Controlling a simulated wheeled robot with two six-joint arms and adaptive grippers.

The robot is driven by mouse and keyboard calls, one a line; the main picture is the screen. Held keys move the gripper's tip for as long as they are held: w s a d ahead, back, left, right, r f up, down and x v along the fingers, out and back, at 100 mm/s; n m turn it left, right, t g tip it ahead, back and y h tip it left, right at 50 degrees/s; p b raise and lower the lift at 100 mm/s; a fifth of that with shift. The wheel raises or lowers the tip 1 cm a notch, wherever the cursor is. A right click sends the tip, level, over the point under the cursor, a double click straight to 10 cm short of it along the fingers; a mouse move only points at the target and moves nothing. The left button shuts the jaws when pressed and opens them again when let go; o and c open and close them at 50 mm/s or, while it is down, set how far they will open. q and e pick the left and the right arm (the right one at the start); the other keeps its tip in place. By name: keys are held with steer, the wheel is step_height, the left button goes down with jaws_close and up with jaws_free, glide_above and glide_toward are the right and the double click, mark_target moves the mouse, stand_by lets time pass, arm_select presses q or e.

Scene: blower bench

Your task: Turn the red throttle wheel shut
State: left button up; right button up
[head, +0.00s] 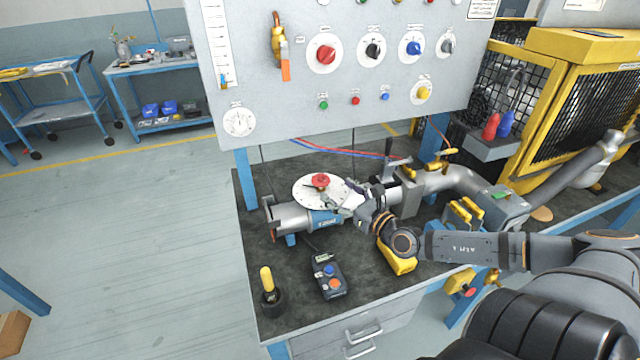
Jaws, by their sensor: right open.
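The red throttle wheel (320,180) sits at the middle of a round white dial plate (306,193) on top of the grey pipe at the bench's left end. My right gripper (345,198) comes in from the right and is open. Its fingers are over the right part of the dial plate, close to the red wheel, and look empty. A small gap seems to lie between the fingertips and the wheel. The fingers hide part of the plate and the pipe behind them. My left gripper is out of view.
A grey panel (290,105) with coloured knobs stands above the bench's back. A control box (328,275) and a yellow-handled tool (267,282) stand on the front left of the dark bench top (300,310). A yellow cage (570,55) stands at the right.

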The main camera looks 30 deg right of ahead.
mark_target(322, 178)
steer(key=shift+w+a+f+b, duration=0.1)
steer(key=shift+w+f+b, duration=0.25)
steer(key=shift+w, duration=0.25)
steer(key=shift+w+f+b, duration=0.2)
steer(key=shift+w+b, duration=0.25)
steer(key=shift+w, duration=0.1)
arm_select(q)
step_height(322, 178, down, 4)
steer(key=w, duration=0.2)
arm_select(e)
steer(key=w+b, duration=0.1)
steer(key=w, duration=0.1)
steer(key=shift+w+r, duration=0.15)
steer(key=shift+w, duration=0.25)
steer(key=w+p, duration=0.1)
steer(key=r+p, duration=0.1)
steer(key=p, duration=0.1)
steer(key=shift+w+r, duration=0.15)
steer(key=shift+w, duration=0.2)
steer(key=shift+w+a+f+p, duration=0.2)
steer(key=shift+w+p, duration=0.2)
steer(key=shift+p, duration=0.3)
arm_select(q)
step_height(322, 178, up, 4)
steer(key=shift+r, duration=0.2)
arm_select(e)
steer(key=shift+w+a+f, duration=0.15)
steer(key=shift+w+a, duration=0.05)
steer(key=shift+c, duration=0.4)
